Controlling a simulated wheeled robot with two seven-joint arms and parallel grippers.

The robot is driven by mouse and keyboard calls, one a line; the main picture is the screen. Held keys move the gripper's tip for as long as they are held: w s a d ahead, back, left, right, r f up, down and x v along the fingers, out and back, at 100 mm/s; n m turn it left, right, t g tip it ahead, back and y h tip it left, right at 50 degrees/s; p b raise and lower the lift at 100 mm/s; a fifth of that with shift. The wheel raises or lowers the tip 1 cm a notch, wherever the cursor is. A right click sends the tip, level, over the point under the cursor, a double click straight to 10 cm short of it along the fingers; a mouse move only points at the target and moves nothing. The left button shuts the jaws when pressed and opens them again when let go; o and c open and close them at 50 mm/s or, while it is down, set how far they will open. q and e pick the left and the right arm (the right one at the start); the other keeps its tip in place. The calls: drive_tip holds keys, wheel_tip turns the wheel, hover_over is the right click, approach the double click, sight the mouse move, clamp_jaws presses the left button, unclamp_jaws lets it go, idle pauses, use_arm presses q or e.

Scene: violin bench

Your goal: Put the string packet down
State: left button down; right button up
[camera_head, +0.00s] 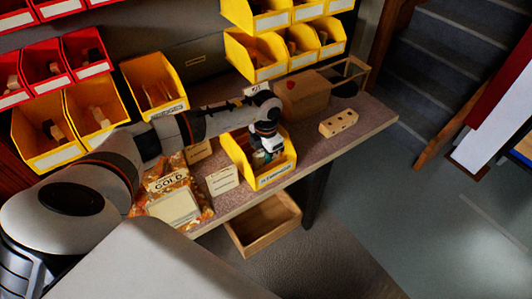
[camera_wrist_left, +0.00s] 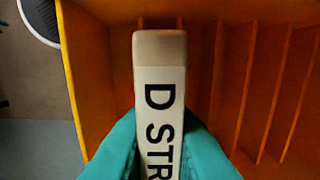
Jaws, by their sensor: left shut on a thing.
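The string packet (camera_wrist_left: 160,95) is a narrow cream block with a white label that reads "D STR", cut off by the lower edge of the left wrist view. My left gripper (camera_wrist_left: 160,150) is shut on it, with a teal fingertip on each side. In the head view the gripper (camera_head: 262,156) points down at the open yellow bin (camera_head: 274,177) at the front of the bench. The bin also shows in the wrist view (camera_wrist_left: 88,75), behind the packet, with several thin upright dividers to the right. I cannot tell whether the packet touches the bin. My right gripper is not in view.
A bag marked GOLD (camera_head: 168,184) and a small card (camera_head: 222,181) lie left of the bin. A wooden block with holes (camera_head: 338,123) and a brown box (camera_head: 303,96) stand to the right. An open wooden drawer (camera_head: 263,228) is below the bench edge.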

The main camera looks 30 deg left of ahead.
use_arm(q)
drive_tip(key=shift+f, duration=0.15)
drive_tip(key=c, duration=1.4)
unclamp_jaws()
